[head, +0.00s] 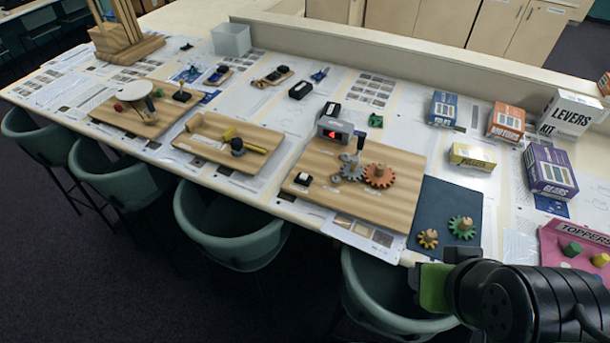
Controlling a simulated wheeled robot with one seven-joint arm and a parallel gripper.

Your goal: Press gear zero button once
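The gear board (393,212) is a wooden board near the middle of the table. It carries a grey gear (352,172), an orange gear (379,176) and a small grey box with a dark display (335,131) showing a red mark. My gripper (435,288) is at the lower right, by the table's front edge, right of and apart from the button. A green part shows at its end; its finger opening cannot be made out.
Right of the board lies a dark blue mat (442,200) with a yellow gear (428,238) and a green gear (462,227). Other wooden boards (228,143) stand left. Several boxes (551,171) stand at the right. Green chairs (232,226) line the front edge.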

